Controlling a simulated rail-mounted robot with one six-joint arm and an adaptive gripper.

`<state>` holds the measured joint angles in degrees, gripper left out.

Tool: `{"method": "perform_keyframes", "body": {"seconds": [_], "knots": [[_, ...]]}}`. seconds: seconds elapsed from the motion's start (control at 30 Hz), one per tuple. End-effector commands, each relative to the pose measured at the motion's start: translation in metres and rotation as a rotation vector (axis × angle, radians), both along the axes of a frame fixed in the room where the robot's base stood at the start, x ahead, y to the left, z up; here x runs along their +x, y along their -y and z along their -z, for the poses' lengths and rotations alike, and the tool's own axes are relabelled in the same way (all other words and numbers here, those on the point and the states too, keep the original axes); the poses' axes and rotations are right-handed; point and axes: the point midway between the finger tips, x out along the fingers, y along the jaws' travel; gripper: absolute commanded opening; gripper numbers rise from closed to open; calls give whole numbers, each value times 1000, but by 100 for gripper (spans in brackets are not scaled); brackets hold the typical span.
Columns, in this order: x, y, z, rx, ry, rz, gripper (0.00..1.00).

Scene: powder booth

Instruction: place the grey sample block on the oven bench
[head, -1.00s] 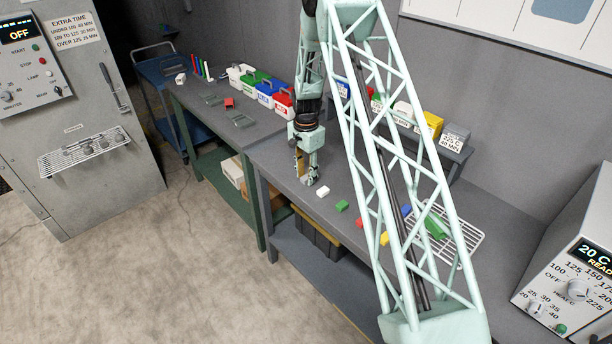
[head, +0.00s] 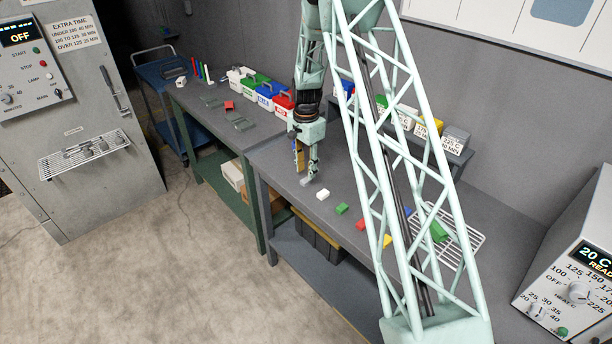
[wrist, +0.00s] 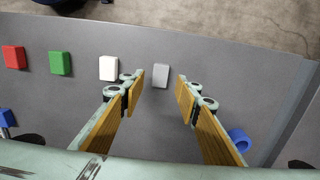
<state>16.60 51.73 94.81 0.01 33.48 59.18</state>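The grey sample block (head: 306,182) lies on the grey bench top (head: 280,160) near its left end, left of a white block (head: 323,195). In the wrist view the grey block (wrist: 160,76) lies flat on the surface, between the lines of the two fingertips, with a gap on each side. My gripper (head: 306,172) points down just above it. The wrist view shows my gripper (wrist: 160,79) open, its fingers wide apart and nothing held between them.
A white block (wrist: 109,68), green block (wrist: 60,63) and red block (wrist: 14,57) stand in a row. A blue ring (wrist: 238,140) lies near the right finger. A wire rack (head: 470,243) and an oven (head: 570,270) are at right. The green-legged bench (head: 205,110) adjoins at left.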

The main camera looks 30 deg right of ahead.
Motion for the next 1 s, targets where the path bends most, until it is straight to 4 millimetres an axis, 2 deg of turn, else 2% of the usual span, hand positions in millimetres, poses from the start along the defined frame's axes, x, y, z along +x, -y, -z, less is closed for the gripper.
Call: {"method": "perform_keyframes", "body": {"seconds": [0.5,0.73,1.0], "knots": [[1,0,-61,0,2,0,30],[1,0,-75,-1,1,0,30],[0,0,-78,0,1,0,30]]}}
